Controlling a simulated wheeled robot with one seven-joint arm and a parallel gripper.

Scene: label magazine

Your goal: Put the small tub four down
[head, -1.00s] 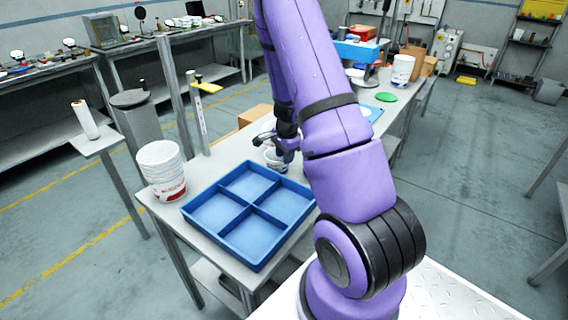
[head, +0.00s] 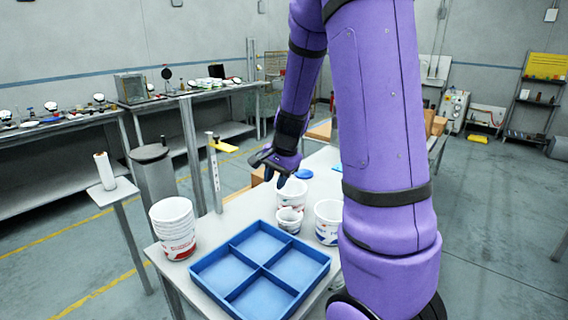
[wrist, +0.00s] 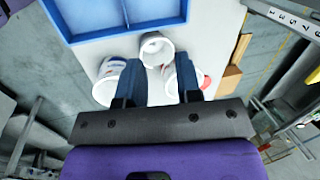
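A small white tub (head: 289,220) stands upright on the table just behind the blue tray. It is open at the top, and it also shows in the wrist view (wrist: 157,48) just beyond my fingertips. I cannot read a number on the small tub.
A larger white tub (head: 293,191) stands behind the small one and another (head: 328,222) to its right. The four-compartment blue tray (head: 262,268) is empty. A stack of white tubs (head: 173,228) stands left.

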